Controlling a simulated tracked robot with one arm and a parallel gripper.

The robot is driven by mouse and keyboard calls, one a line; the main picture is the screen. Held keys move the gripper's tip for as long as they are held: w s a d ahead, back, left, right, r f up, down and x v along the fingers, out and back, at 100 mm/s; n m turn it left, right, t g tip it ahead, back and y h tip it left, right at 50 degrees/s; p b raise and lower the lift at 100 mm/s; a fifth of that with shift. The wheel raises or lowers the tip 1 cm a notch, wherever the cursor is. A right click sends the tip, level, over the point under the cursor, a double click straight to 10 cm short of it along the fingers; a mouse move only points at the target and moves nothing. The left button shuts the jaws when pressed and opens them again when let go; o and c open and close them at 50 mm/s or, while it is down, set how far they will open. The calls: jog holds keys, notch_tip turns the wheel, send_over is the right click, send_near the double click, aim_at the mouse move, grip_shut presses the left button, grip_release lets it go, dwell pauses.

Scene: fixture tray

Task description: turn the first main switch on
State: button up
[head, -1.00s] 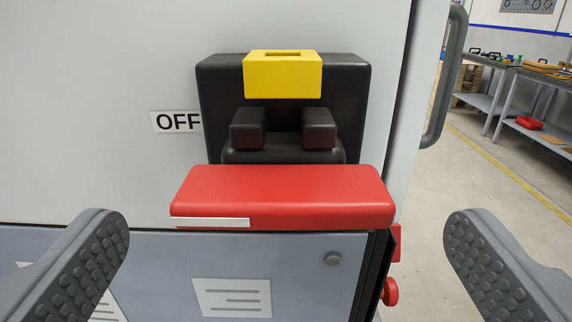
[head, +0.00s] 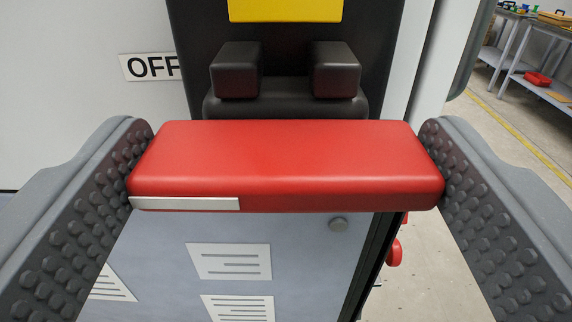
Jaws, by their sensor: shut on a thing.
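The main switch has a wide red handle (head: 285,165) with a white strip on its lower left front edge. The handle sticks out below a black switch body (head: 385,30) with two black lugs and a yellow block (head: 286,9), cut off at the top. A label reading OFF (head: 151,67) is left of the body, partly covered by it. My gripper (head: 285,168) is shut on the red handle, one studded finger against each end. The far side of the handle is hidden.
The switch is on a grey cabinet; below it is a blue-grey panel (head: 180,235) with white labels (head: 230,261) and a round knob. A red knob (head: 394,254) is at the cabinet's right side. A workbench (head: 530,85) stands far right, with open floor before it.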

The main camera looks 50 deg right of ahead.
jog(key=shift+n+p, duration=0.3)
jog(key=shift+p, duration=0.05)
jog(key=n+p, duration=0.3)
jog(key=shift+d+r+n, duration=0.1)
jog(key=shift+r+n, duration=0.1)
jog(key=shift+n, duration=0.1)
jog(key=n+p, duration=0.4)
jog(key=shift+w+n+p, duration=0.1)
jog(key=shift+n+p, duration=0.2)
jog(key=n+p, duration=0.5)
jog(key=shift+f, duration=0.15)
jog(key=shift+f+n+p, duration=0.15)
jog(key=shift+n+p, duration=0.75)
jog(key=shift+n, duration=0.1)
jog(key=shift+f+n+p, duration=0.15)
jog(key=shift+n+p, duration=0.7)
jog(key=shift+n, duration=0.15)
jog(key=shift+f, duration=0.1)
jog(key=shift+o, duration=0.2)
jog(key=o, duration=1)
jog(key=shift+w, duration=0.15)
jog(key=shift+c, duration=0.2)
